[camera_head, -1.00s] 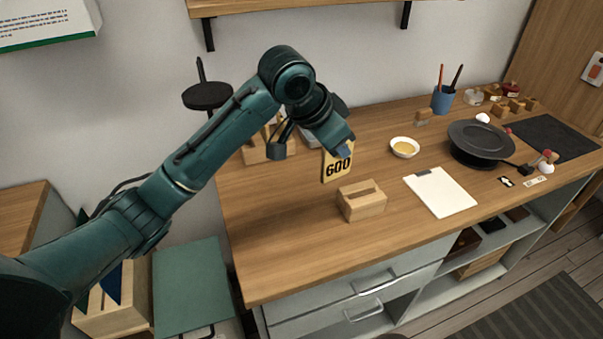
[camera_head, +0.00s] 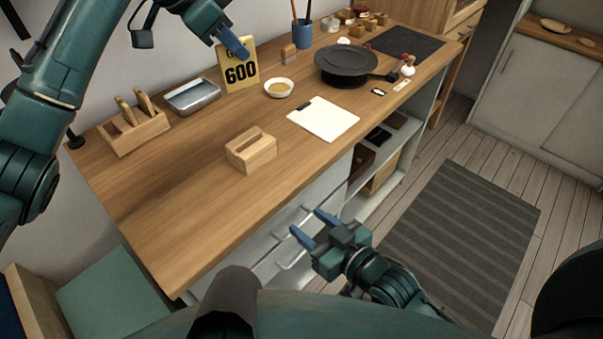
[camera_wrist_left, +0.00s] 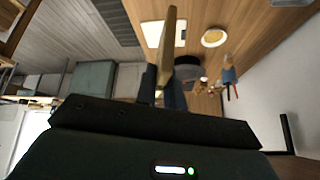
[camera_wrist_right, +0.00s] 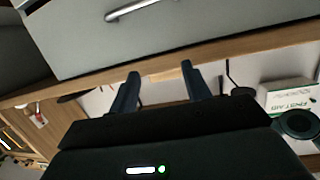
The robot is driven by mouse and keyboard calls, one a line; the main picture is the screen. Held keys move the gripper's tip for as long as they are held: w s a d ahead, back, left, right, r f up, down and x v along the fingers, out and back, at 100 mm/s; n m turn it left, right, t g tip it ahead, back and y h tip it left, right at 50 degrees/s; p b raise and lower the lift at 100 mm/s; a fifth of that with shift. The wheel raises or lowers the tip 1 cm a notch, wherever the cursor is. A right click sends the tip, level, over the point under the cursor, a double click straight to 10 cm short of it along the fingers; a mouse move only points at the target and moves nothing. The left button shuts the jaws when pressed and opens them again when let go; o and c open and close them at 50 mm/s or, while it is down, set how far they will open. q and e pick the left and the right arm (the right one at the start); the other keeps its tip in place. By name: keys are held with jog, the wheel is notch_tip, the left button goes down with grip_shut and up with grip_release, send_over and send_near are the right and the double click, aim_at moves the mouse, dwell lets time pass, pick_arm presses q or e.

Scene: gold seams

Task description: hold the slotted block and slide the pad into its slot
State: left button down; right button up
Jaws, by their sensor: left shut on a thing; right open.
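The slotted block (camera_head: 251,151) is light wood with a dark slot along its top. It stands on the wooden counter, with nothing in its slot. The pad (camera_head: 240,74) is a yellow, upright plate marked 600. My left gripper (camera_head: 238,52) is shut on its top edge and holds it above the counter, behind the block. In the left wrist view the pad (camera_wrist_left: 167,45) shows edge-on between the fingers. My right gripper (camera_head: 308,227) is open and empty in front of the counter's drawers, lower than the block. Its two fingers show apart in the right wrist view (camera_wrist_right: 160,85).
A clipboard (camera_head: 323,118) lies right of the block. A small bowl (camera_head: 279,88), black pan (camera_head: 345,62) and blue cup (camera_head: 301,35) are farther back. A wooden holder (camera_head: 134,133) and metal tray (camera_head: 192,97) stand to the left. The counter around the block is clear.

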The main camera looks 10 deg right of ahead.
aim_at(261, 151)
jog(key=o, duration=0.7)
jog(key=w+r+y, duration=0.1)
jog(key=w+r, duration=0.1)
jog(key=w+r+n+y, duration=0.1)
jog(key=w+r, duration=0.1)
jog(key=w+r+n+t+y, duration=0.1)
jog(key=w+r, duration=0.1)
jog(key=shift+w+a, duration=0.25)
jog(key=shift+o, duration=1)
jog(key=shift+w+a, duration=0.15)
jog(key=shift+w, duration=0.15)
jog(key=shift+o, duration=1)
jog(key=x, duration=1.1)
jog(key=shift+a+r, duration=0.1)
jog(key=c, duration=1)
pick_arm(q)
notch_tip(261, 151, down, 6)
jog(key=n+y, duration=0.1)
jog(key=n, duration=0.3)
jog(key=shift+w+r+t, duration=0.1)
jog(key=shift+w+t, duration=0.05)
jog(key=shift+t, duration=0.25)
notch_tip(261, 151, down, 6)
